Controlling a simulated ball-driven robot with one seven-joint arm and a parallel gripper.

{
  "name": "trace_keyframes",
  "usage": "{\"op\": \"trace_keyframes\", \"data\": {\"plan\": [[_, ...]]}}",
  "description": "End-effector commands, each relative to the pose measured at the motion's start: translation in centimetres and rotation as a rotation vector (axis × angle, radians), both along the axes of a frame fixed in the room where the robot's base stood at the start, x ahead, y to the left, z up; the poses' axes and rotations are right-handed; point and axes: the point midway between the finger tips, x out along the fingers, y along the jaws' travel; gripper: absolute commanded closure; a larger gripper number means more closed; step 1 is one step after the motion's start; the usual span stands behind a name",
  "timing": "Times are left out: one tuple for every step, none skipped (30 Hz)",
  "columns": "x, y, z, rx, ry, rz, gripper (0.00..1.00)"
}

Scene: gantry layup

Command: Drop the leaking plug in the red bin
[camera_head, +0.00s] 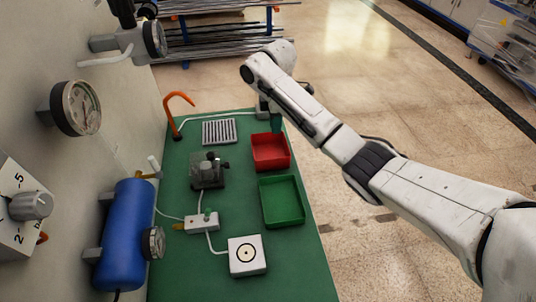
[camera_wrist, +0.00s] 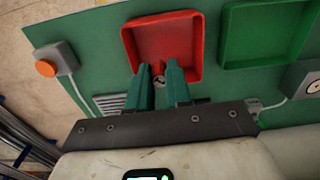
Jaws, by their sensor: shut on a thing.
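The red bin (camera_head: 289,158) is an open square tray on the green bench, and it fills the upper middle of the wrist view (camera_wrist: 196,32). My gripper (camera_head: 277,124) is at the bin's far edge in the head view. In the wrist view my gripper's two green fingers (camera_wrist: 160,74) reach over the near rim of the red bin. They are shut on a small grey metallic piece, seemingly the plug (camera_wrist: 159,81). Most of the plug is hidden between the fingers. The height of the plug above the bin floor is hard to tell.
A green tray (camera_head: 299,218) lies beside the red bin. A grey grate (camera_head: 219,131), a clear block fixture (camera_head: 207,172), a white box with a round target (camera_head: 247,256) and an orange hook (camera_head: 178,103) stand on the bench. The wall carries gauges and a blue tank (camera_head: 127,235).

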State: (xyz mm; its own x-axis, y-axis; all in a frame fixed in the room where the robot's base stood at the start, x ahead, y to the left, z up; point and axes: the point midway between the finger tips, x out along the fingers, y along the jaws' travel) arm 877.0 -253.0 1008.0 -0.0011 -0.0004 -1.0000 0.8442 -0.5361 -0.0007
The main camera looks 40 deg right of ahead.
Motion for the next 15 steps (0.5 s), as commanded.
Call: {"op": "trace_keyframes", "data": {"plan": [[0.0,0.0,-0.4,-0.001,-0.001,-0.001,1.0],[0.0,0.0,-0.6,-0.001,-0.001,0.0,1.0],[0.0,0.0,-0.9,-0.001,-0.001,0.0,1.0],[0.0,0.0,-1.2,-0.001,-0.001,0.0,1.0],[0.0,0.0,-1.5,-0.001,-0.001,0.0,1.0],[0.0,-0.1,-1.9,-0.001,-0.001,0.0,1.0],[0.0,-0.1,-2.2,-0.001,-0.001,0.0,1.0],[0.0,-0.1,-2.5,-0.001,-0.001,0.0,1.0],[0.0,-0.1,-3.0,-0.001,-0.001,0.0,1.0],[0.0,-0.1,-3.4,-0.001,-0.001,0.0,1.0],[0.0,-0.1,-3.7,-0.001,-0.001,0.001,1.0],[0.0,-0.1,-4.2,-0.002,-0.001,0.001,1.0],[0.0,-0.1,-4.5,-0.002,-0.001,0.001,1.0],[0.0,-0.1,-4.8,-0.002,-0.001,0.001,1.0],[0.0,-0.1,-5.1,-0.002,-0.001,0.001,1.0]]}}
